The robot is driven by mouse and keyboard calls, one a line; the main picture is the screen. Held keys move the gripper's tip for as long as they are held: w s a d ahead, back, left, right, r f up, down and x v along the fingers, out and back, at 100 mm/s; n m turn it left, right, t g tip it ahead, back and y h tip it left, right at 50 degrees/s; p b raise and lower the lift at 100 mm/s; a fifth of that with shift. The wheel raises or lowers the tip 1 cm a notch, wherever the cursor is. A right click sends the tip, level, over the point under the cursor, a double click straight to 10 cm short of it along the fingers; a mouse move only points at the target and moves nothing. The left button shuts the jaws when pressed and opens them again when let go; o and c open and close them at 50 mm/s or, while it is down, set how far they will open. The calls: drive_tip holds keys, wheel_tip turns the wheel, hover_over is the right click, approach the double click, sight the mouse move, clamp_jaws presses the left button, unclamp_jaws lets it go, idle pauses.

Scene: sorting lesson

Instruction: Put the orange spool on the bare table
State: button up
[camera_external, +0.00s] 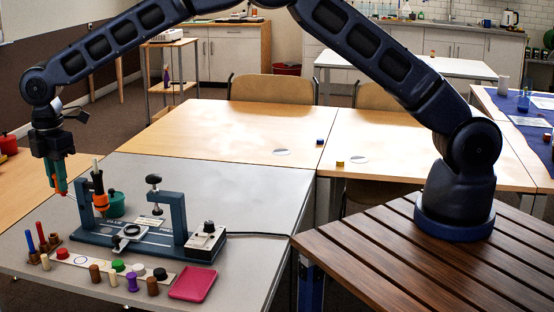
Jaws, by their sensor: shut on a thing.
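My gripper (60,183), with teal fingers, hangs at the left over the grey table (250,175). It is shut on a small orange thing, apparently the orange spool (63,193), of which only a bit shows at the fingertips. The fingers hide most of it. It looks held above the table, left of the dark blue bench device (140,238). A separate upright orange and black handled tool (99,190) stands at the device's left post.
A pale strip (80,260) with several pegs, spools and caps lies in front of the device. A pink-red tray (193,283) is at its right end, a peg rack (43,247) at its left. A green pot (115,204) stands behind. The grey table's back and right are clear.

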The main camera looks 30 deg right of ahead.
drive_tip(key=shift+w+d+r, duration=0.15)
drive_tip(key=shift+w+r, duration=0.05)
drive_tip(key=shift+r, duration=0.45)
drive_tip(key=shift+w+d+r, duration=0.1)
drive_tip(key=shift+w+r, duration=0.1)
drive_tip(key=shift+r, duration=0.4)
drive_tip(key=w+d+m, duration=0.8)
drive_tip(key=w+d, duration=2.1)
drive_tip(key=w+d+m, duration=0.3)
drive_tip(key=w+d, duration=0.1)
drive_tip(key=d, duration=0.9)
drive_tip(key=w+d+f+m, duration=0.15)
drive_tip(key=w+d, duration=0.25)
drive_tip(key=d, duration=0.8)
drive_tip(key=w+d+m, duration=0.4)
drive_tip(key=d, duration=0.9)
drive_tip(key=d+m, duration=0.3)
drive_tip(key=d, duration=1.2)
drive_tip(key=m, duration=1.1)
hover_over(405, 148)
wheel_tip(405, 148, down, 18)
drive_tip(key=shift+s+f, duration=0.15)
drive_tip(key=shift+f, duration=2.65)
drive_tip(key=shift+a, duration=0.1)
